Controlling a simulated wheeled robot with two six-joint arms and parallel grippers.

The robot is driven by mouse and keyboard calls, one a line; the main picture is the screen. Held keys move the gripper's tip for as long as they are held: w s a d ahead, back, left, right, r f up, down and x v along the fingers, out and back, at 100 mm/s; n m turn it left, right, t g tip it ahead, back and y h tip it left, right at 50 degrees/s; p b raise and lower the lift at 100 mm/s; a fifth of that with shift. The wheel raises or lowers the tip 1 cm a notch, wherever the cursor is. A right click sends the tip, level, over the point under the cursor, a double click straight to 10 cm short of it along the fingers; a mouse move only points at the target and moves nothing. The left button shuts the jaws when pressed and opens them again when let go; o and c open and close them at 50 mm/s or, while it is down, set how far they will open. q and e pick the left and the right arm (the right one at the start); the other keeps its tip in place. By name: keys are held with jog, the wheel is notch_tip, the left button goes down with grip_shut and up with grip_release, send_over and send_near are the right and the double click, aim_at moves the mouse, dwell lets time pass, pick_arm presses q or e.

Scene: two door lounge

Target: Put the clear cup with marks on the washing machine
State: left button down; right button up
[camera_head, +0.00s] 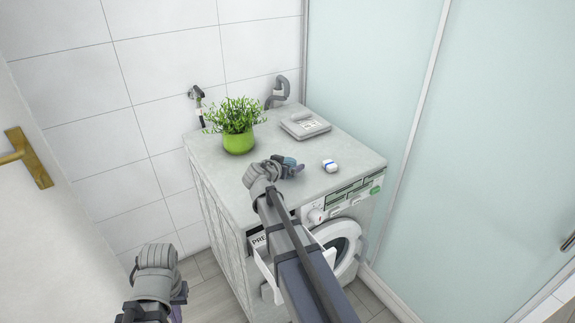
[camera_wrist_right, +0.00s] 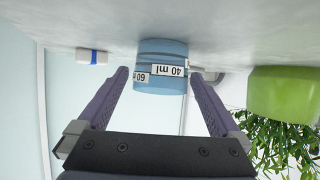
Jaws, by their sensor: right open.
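The clear bluish cup with marks (camera_wrist_right: 160,67) shows "40 ml" and "60" bands in the right wrist view, where the picture is upside down. It stands on the top of the washing machine (camera_head: 215,172). In the head view only a small blue part of the cup (camera_head: 289,160) shows beside my right gripper (camera_head: 291,169). My right gripper also shows in the wrist view (camera_wrist_right: 160,82), open, with its fingers on either side of the cup and gaps between. My left gripper (camera_head: 178,297) hangs low at the left, away from the machine; its fingers are mostly hidden.
A green potted plant (camera_head: 238,143) stands at the back left of the machine top. A grey flat device (camera_head: 305,125) lies at the back. A small white-and-blue item (camera_head: 330,166) lies right of the cup. A glass partition (camera_head: 380,90) borders the right side.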

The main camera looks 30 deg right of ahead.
jog(key=shift+r, duration=0.15)
jog(key=shift+s+a+r+p, duration=0.2)
jog(key=shift+r+p, duration=0.05)
jog(key=shift+p, duration=0.1)
jog(key=p+v, duration=0.4)
jog(key=v, duration=0.6)
jog(key=shift+s+a, duration=0.1)
jog(key=shift+a, duration=0.05)
jog(key=shift+s+a+r+p, duration=0.15)
jog(key=shift+s+a+p, duration=0.15)
jog(key=shift+a+p, duration=0.1)
